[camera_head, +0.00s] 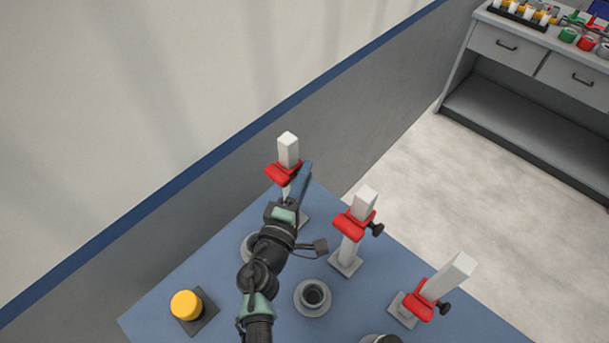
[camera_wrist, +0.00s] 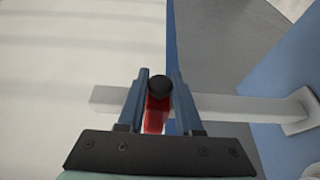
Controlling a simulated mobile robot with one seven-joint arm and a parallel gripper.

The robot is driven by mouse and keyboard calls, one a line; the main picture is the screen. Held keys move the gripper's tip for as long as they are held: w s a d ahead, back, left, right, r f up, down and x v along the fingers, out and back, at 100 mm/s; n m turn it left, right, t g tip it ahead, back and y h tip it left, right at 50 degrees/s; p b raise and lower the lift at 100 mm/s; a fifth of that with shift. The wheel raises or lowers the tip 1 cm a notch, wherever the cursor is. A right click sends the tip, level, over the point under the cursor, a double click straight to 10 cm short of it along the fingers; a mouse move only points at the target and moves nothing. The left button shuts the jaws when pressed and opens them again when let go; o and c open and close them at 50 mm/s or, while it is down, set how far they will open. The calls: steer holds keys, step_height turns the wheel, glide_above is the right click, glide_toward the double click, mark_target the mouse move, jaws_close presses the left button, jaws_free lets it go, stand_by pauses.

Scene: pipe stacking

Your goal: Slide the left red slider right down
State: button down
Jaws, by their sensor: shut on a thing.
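The left red slider (camera_head: 283,174) sits on the upper part of the left white post (camera_head: 288,149), with the post's top sticking out above it. My gripper (camera_head: 303,175) reaches it from the front right and is shut on it. In the wrist view the gripper's blue fingers (camera_wrist: 159,84) stand either side of the slider's black knob (camera_wrist: 159,88) and red body (camera_wrist: 156,118). The post (camera_wrist: 235,106) runs sideways there, with its base (camera_wrist: 304,111) at the right. My arm and gripper hide much of the lower post in the head view.
Two more white posts with red sliders, a middle one (camera_head: 355,222) and a right one (camera_head: 420,305), stand on the blue table (camera_head: 390,265). A grey round fitting (camera_head: 313,296) and a yellow button (camera_head: 186,305) are near my arm. A wall runs behind the table.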

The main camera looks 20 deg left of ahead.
stand_by(0.7)
step_height(320, 180, down, 12)
steer(key=b, duration=1.3)
steer(key=shift+s+r+b, duration=0.15)
steer(key=shift+r+b, duration=0.1)
steer(key=shift+b, duration=0.15)
steer(key=c, duration=0.7)
jaws_free()
steer(key=shift+c, duration=0.2)
steer(key=shift+o, duration=0.7)
steer(key=shift+r, duration=0.15)
